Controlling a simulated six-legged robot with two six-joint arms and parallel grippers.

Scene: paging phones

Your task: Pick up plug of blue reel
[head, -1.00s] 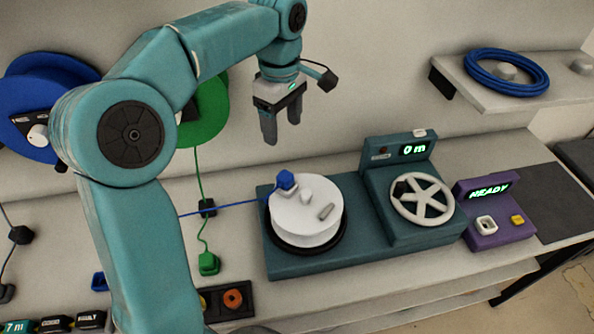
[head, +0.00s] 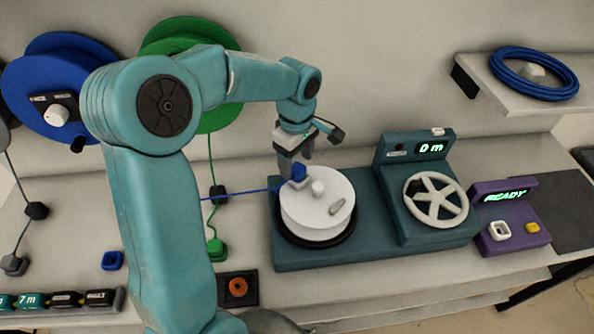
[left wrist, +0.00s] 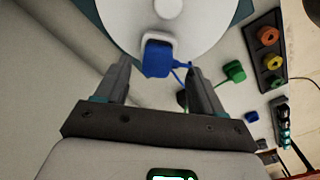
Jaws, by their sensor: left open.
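The blue plug (head: 298,172) sits at the edge of the white drum (head: 325,209) on the teal winding machine, with a blue cable (head: 240,192) running left from it. In the left wrist view the blue plug (left wrist: 158,58) lies between the fingertips, in a pale holder on the drum. My left gripper (head: 295,160) is open just above and behind the plug; it also shows in the left wrist view (left wrist: 160,75) with a finger on each side, apart from the plug. The blue reel (head: 50,85) stands at the back left, partly behind my arm. My right gripper is not in view.
The green reel (head: 190,35) stands beside the blue one, with a green plug (head: 216,250) on the table. A handwheel (head: 436,200) and a purple READY box (head: 508,220) are to the right. A blue coil (head: 534,74) lies on the shelf.

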